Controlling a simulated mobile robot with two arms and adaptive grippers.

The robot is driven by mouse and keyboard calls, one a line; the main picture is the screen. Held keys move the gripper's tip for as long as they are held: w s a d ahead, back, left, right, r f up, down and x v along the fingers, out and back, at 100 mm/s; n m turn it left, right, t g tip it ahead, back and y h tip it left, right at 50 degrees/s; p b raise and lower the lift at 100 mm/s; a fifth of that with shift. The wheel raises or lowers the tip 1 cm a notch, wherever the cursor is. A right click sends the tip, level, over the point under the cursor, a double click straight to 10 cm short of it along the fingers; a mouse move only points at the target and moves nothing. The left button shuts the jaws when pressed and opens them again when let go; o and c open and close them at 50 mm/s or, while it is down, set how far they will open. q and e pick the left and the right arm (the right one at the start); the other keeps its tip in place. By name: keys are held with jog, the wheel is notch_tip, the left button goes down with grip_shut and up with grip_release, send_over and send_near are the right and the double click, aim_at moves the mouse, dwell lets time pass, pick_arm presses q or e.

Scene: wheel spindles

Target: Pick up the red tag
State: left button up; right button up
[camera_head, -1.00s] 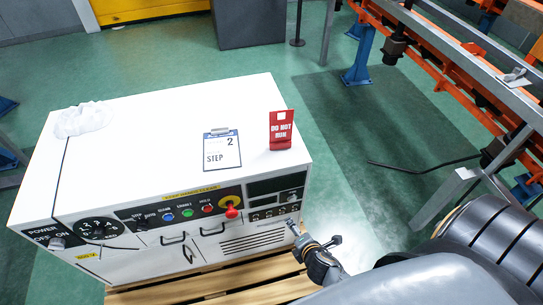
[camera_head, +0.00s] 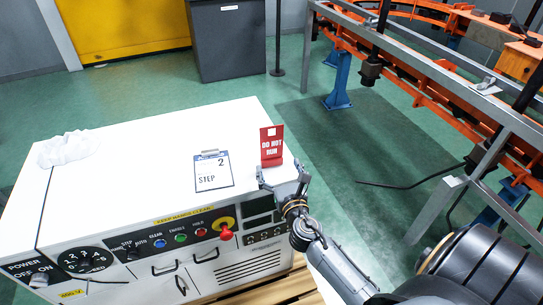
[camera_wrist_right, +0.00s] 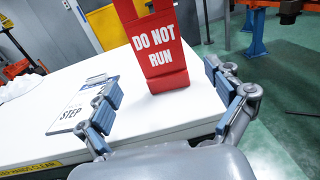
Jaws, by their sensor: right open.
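The red tag (camera_head: 271,146), lettered "DO NOT RUN", stands upright on the white cabinet top (camera_head: 120,150) near its right end. My right gripper (camera_head: 284,178) is at the cabinet's front right edge, just in front of the tag. In the right wrist view the tag (camera_wrist_right: 157,50) stands ahead, between and beyond the two blue-padded fingers (camera_wrist_right: 168,106). The fingers are spread apart and do not touch it. The tag's lower part is partly hidden by the gripper in the head view. My left gripper is not in view.
A "STEP 2" clipboard (camera_head: 213,172) lies left of the tag. A crumpled white cloth or bag (camera_head: 68,149) is at the far left. The front panel has buttons and a red knob (camera_head: 226,234). An orange and grey conveyor frame (camera_head: 430,85) stands at the right.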

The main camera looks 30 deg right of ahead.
aim_at(272, 140)
jog(key=shift+w+d+r, duration=0.15)
jog(key=shift+w+d, duration=0.05)
jog(key=shift+w, duration=0.35)
jog(key=x, duration=0.4)
jog(key=shift+w+d+r+p, duration=0.15)
jog(key=shift+w+r+p, duration=0.05)
jog(key=shift+w+p, duration=0.2)
jog(key=shift+s, duration=0.1)
jog(key=c, duration=1.4)
jog(key=shift+r+p, duration=0.4)
jog(key=shift+r, duration=0.15)
notch_tip(272, 140, up, 2)
jog(key=shift+r+p, duration=0.2)
jog(key=shift+p, duration=0.6)
jog(key=s+a+r+p, duration=0.2)
jog(key=s+a+r, duration=0.4)
jog(key=s+r, duration=0.3)
jog(key=s, duration=0.3)
jog(key=shift+s+r+p, duration=0.3)
jog(key=shift+s, duration=0.05)
